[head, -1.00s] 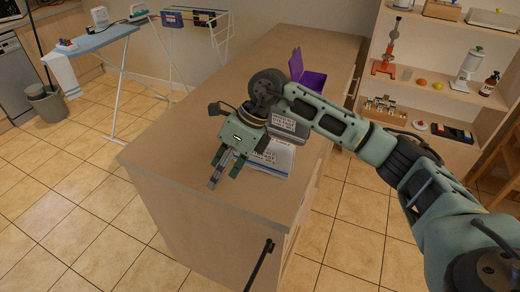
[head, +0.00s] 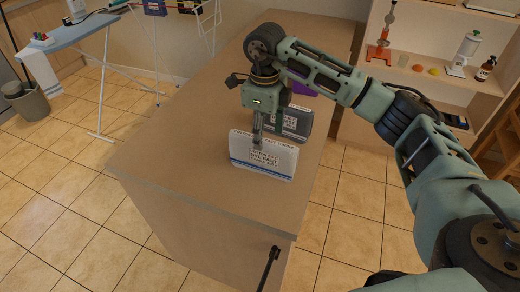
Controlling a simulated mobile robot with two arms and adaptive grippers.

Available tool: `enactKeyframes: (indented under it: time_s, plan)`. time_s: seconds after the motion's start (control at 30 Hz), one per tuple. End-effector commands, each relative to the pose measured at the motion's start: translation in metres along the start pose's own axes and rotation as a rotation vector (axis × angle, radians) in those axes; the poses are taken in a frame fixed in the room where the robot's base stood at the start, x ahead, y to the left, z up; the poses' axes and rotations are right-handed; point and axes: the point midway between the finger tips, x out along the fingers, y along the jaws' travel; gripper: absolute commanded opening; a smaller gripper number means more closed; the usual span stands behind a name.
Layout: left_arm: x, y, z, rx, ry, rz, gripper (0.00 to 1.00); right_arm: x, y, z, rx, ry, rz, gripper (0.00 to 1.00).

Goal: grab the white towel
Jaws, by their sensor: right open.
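A white cloth (head: 40,72), which looks like the towel, hangs over the end of the blue ironing board (head: 75,32) at the far left. My right gripper (head: 257,141) is over the counter, well to the right of the cloth. Its fingers point down and are open, with nothing seen between them. They overlap the upper part of a white box with printed text and a blue stripe (head: 262,168); whether they touch it I cannot tell. My left gripper is not in view.
A grey box (head: 296,124) and a purple item (head: 301,90) stand behind the white box on the wooden counter (head: 185,150). A bin (head: 28,101) is on the floor below the cloth. Shelves (head: 432,82) with bottles and fruit stand at right. The counter's left part is clear.

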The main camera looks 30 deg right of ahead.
Motion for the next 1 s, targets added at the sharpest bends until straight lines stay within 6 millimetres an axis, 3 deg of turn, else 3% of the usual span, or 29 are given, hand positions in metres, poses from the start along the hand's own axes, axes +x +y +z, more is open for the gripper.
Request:
enactKeyframes:
  time_s: [0.2,0.33,0.47,0.7,1.0]
  plan:
    - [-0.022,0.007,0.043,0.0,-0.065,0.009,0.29,0.025,0.002,0.002,0.0,0.003,0.003,0.54]
    - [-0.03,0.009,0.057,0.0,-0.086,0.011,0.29,0.046,0.002,0.003,-0.001,0.002,0.002,0.54]
    - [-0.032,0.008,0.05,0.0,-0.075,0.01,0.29,0.057,0.002,0.004,-0.001,-0.001,0.001,0.54]
    - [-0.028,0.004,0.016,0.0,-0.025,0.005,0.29,0.059,0.001,0.004,-0.001,-0.001,0.0,0.54]
    - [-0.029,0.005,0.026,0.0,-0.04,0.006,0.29,0.059,0.001,0.004,-0.001,-0.001,0.0,0.28]
